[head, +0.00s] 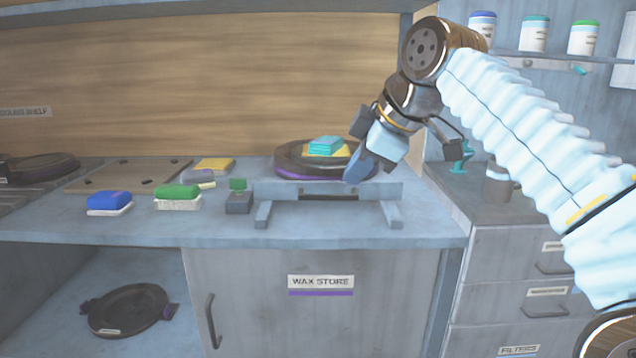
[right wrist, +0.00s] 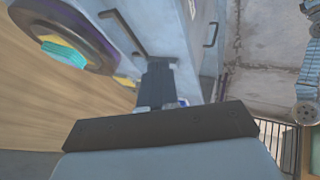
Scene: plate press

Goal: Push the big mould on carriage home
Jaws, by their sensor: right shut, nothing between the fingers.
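The big mould (head: 290,163) is a dark round plate with a purple rim. It sits behind a grey front bar of the carriage (head: 275,188), with a yellow and a teal block on top. The bar has a dark handle (head: 328,197). My right gripper (head: 355,173) is shut and empty, pointing down at the mould's right edge, just above the bar; I cannot tell whether it touches. In the right wrist view the mould's rim (right wrist: 92,18) is left of my gripper (right wrist: 160,75). My left gripper is not in view.
Blue (head: 110,199), green (head: 177,191) and yellow (head: 214,164) blocks lie left of the carriage. A small grey box (head: 238,203) stands by its left end. Another dark plate (head: 130,308) lies on the lower shelf. A grey cup (head: 497,186) stands on the right counter.

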